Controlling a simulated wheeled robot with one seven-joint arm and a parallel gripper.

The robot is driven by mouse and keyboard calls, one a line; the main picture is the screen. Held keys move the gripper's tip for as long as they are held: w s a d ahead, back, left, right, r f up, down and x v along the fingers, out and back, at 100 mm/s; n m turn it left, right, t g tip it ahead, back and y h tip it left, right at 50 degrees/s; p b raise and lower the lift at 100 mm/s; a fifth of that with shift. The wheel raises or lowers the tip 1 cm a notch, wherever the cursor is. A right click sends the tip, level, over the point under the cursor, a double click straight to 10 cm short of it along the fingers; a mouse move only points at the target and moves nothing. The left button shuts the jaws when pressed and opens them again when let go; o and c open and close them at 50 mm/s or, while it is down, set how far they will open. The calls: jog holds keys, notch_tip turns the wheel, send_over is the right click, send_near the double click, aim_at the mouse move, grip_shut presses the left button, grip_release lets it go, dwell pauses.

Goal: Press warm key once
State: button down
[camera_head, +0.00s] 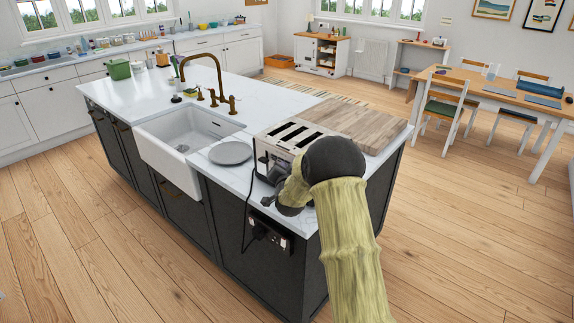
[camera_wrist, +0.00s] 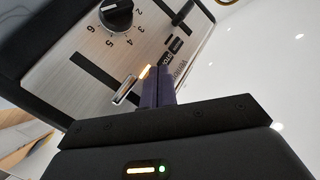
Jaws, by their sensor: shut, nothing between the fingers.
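The silver toaster (camera_head: 270,153) stands on the island counter, with its near side partly hidden by my arm. In the wrist view its tilted front panel (camera_wrist: 95,65) shows a numbered dial (camera_wrist: 116,16), dark slots and a metal lever (camera_wrist: 125,90). Small dark keys (camera_wrist: 175,46) with marks too small to read sit near the panel's edge. A small orange light (camera_wrist: 144,71) glows beside my fingertips. My gripper (camera_wrist: 158,72) is shut and empty, its tips over the panel close to this light. I cannot tell whether they touch a key. Some lettering shows beside the fingers.
A grey plate (camera_head: 230,153) lies left of the toaster, near the sink (camera_head: 188,135). A wooden board (camera_head: 355,122) lies behind the toaster. A black cord hangs to a socket (camera_head: 270,236) on the island's side. The floor around the island is clear.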

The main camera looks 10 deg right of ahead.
jog(key=shift+s+a, duration=0.4)
jog(key=shift+a, duration=0.15)
jog(key=s+a+b, duration=0.1)
jog(key=a, duration=0.1)
jog(key=s+a+b, duration=0.1)
jog(key=s+a, duration=0.1)
dwell(0.6)
dwell(0.4)
jog(key=s+n+g+y+p, duration=0.1)
jog(key=s+n+g, duration=0.3)
jog(key=s, duration=1.5)
jog(key=s+d+f+n+g+y, duration=0.1)
jog(key=s+n+g, duration=0.4)
jog(key=s, duration=1.4)
jog(key=g, duration=0.4)
jog(key=shift+s+f+g+y+p, duration=0.2)
jog(key=shift+s+g+y+p, duration=0.1)
jog(key=shift+p, duration=0.1)
